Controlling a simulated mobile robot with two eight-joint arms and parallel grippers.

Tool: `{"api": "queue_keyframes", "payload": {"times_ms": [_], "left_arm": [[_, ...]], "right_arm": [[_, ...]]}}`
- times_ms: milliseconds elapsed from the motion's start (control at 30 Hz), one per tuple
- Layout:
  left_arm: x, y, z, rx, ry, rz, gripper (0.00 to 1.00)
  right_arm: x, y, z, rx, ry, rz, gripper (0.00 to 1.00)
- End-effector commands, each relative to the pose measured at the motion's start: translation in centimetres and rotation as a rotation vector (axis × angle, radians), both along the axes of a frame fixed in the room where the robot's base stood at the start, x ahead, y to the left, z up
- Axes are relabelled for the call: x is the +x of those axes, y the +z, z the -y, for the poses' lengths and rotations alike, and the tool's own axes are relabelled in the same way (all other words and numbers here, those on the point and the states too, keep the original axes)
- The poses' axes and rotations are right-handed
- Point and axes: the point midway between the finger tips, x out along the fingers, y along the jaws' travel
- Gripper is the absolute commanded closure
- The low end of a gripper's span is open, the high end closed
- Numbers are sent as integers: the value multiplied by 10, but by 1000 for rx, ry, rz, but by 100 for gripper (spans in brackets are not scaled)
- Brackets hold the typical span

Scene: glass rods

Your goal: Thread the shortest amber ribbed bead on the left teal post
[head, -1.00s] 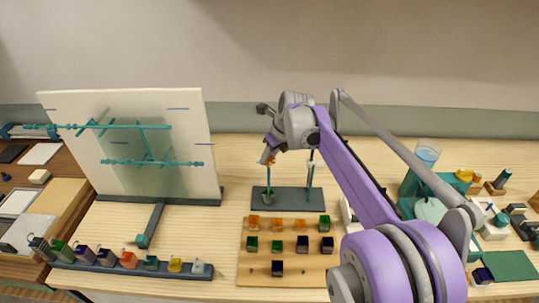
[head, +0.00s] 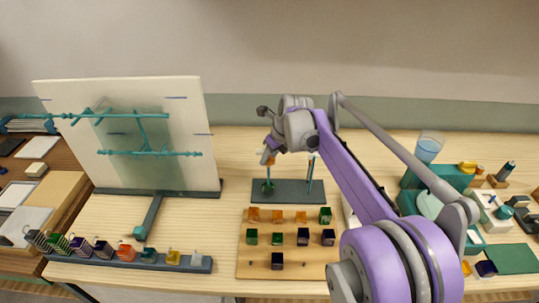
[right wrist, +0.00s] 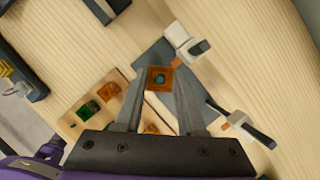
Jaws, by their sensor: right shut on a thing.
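My right gripper (head: 267,152) is shut on an amber bead (head: 268,159) with a square outline. In the right wrist view the bead (right wrist: 160,78) sits between the fingertips, and a teal spot shows inside its hole. In the head view the bead is at the top of the left teal post (head: 268,174); I cannot tell whether the post tip is inside the hole. A green piece (head: 268,187) sits at that post's foot. The right teal post (head: 310,178) stands on the same dark base (head: 288,190). My left gripper is not in view.
In front of the posts a wooden board (head: 262,272) holds amber, green and dark beads in rows. A white panel (head: 55,150) with teal rods stands left. A dark rack (head: 140,262) of coloured blocks lies front left. Teal containers (head: 440,178) stand right.

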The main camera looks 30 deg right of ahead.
Motion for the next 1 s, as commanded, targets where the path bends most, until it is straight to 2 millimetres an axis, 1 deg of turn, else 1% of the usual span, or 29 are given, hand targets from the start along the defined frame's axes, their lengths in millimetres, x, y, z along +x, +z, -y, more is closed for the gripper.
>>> {"api": "queue_keyframes", "payload": {"times_ms": [100, 1000], "left_arm": [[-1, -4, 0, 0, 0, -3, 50], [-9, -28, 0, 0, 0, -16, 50]], "right_arm": [[0, -6, 0, 0, 0, 0, 100], [0, -41, 0, 0, 0, 0, 100]]}}
